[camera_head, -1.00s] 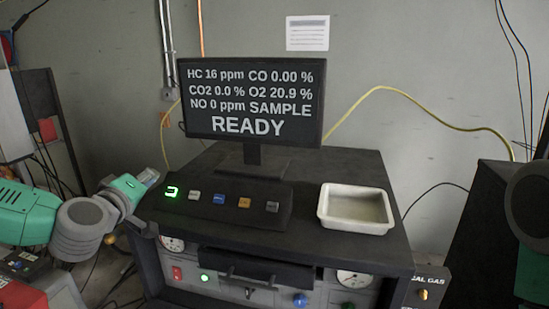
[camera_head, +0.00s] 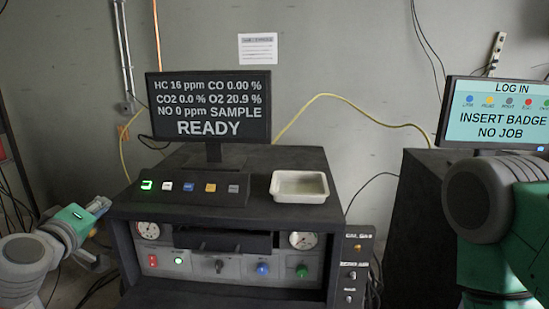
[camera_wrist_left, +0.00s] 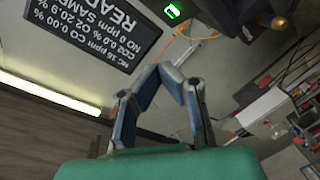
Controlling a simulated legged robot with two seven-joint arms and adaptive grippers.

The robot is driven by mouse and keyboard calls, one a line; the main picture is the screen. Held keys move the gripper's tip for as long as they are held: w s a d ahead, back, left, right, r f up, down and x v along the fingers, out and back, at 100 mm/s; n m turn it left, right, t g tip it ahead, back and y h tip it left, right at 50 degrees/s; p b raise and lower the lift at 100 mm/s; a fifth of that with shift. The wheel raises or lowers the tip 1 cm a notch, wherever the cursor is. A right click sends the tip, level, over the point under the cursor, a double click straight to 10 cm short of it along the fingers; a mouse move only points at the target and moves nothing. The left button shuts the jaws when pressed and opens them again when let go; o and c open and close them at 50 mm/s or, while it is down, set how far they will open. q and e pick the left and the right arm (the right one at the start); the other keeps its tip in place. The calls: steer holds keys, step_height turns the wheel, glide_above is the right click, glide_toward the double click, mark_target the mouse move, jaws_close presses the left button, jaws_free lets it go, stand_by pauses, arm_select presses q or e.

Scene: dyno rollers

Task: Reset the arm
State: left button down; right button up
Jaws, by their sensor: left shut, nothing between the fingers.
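My left arm comes in from the left in the head view. Its gripper (camera_head: 98,206) is beside the left edge of the black analyser cabinet (camera_head: 180,212), apart from the button panel. In the left wrist view the left gripper (camera_wrist_left: 171,70) has its fingertips together with nothing between them. Part of my right arm stands large at the right edge of the head view; its gripper is out of view.
The analyser's monitor (camera_head: 210,110) reads READY. A row of buttons (camera_head: 189,187) has its leftmost lit green. A white tray (camera_head: 300,198) sits on the cabinet's right. A second monitor (camera_head: 503,115) reads INSERT BADGE, NO JOB. Cables hang along the wall.

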arm_select(q)
steer(key=s+d+f+m+g+h+b, duration=0.1)
steer(key=s+d+f+m+g+b, duration=0.25)
steer(key=f, duration=0.75)
steer(key=s+d+f+m+g+h+b, duration=0.15)
steer(key=s+d+f, duration=0.35)
steer(key=f, duration=0.7)
steer(key=s+d+f+m+g+h+b, duration=0.1)
steer(key=s+d+f+m+g+b, duration=0.25)
steer(key=f, duration=0.75)
steer(key=s+a+f+m+g+y+b, duration=0.1)
steer(key=s+a+f+g+b, duration=0.1)
steer(key=s+f, duration=0.7)
steer(key=s+a+f+m+g+y+b, duration=0.1)
steer(key=s+f+m+g+y+b, duration=0.1)
steer(key=s+f+g+b, duration=0.3)
steer(key=s+f, duration=0.4)
steer(key=s, duration=0.6)
steer(key=shift+a+f+g, duration=0.3)
steer(key=shift+a+g, duration=0.05)
arm_select(e)
step_height(320, 180, down, 16)
steer(key=shift+w+f, duration=0.25)
steer(key=shift+w, duration=0.1)
arm_select(q)
steer(key=shift+b, duration=0.3)
